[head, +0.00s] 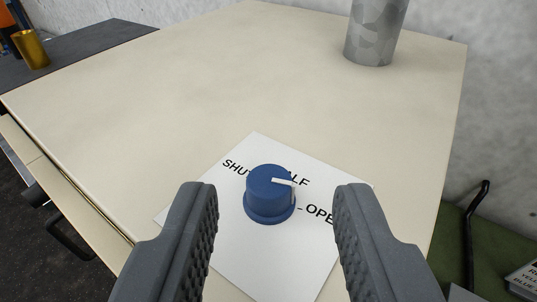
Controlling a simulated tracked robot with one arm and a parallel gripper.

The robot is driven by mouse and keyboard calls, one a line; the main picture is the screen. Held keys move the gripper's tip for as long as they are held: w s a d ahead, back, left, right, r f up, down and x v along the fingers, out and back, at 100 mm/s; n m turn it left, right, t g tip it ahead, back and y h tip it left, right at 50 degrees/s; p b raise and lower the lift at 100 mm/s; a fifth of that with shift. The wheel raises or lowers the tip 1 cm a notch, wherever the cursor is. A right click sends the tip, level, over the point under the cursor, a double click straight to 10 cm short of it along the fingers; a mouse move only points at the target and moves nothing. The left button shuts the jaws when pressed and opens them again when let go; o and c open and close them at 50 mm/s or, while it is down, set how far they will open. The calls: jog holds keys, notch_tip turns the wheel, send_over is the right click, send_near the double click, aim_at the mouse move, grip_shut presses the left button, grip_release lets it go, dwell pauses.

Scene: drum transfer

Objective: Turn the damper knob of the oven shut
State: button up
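The damper knob (268,195) is a blue round knob with a white pointer line on its top. It stands on a white label plate (290,265) on top of the cream oven (190,85). The plate reads SHUT on the left, HALF at the top and OPEN on the right, each partly hidden. The pointer points right, between HALF and OPEN and nearer OPEN. My gripper (276,190) is open, with one ridged grey finger on each side of the knob. In the picture both fingers are apart from it; I cannot tell their height above the plate.
A grey mottled pipe (375,30) rises from the back right of the top. A dark surface (85,48) with a brass-coloured cylinder (31,48) lies at the far left. A green surface with a black handle (472,225) is at the right. The cream top around the plate is clear.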

jog(key=o, duration=0.4)
jog(key=shift+r, duration=0.1)
jog(key=shift+c, duration=0.2)
jog(key=m+g+h+p, duration=0.3)
jog(key=m+g+p, duration=0.7)
jog(key=p, duration=1.1)
send_near(269, 183)
jog(key=w+f, duration=0.1)
jog(key=f, duration=0.1)
jog(key=w+d+f+n+g+p, duration=0.1)
jog(key=f, duration=0.2)
jog(key=w+d+f+n+g+p, duration=0.1)
jog(key=w+f, duration=0.1)
jog(key=f, duration=0.1)
jog(key=shift+w, duration=0.1)
jog(key=shift+d, duration=0.15)
jog(key=c, duration=1)
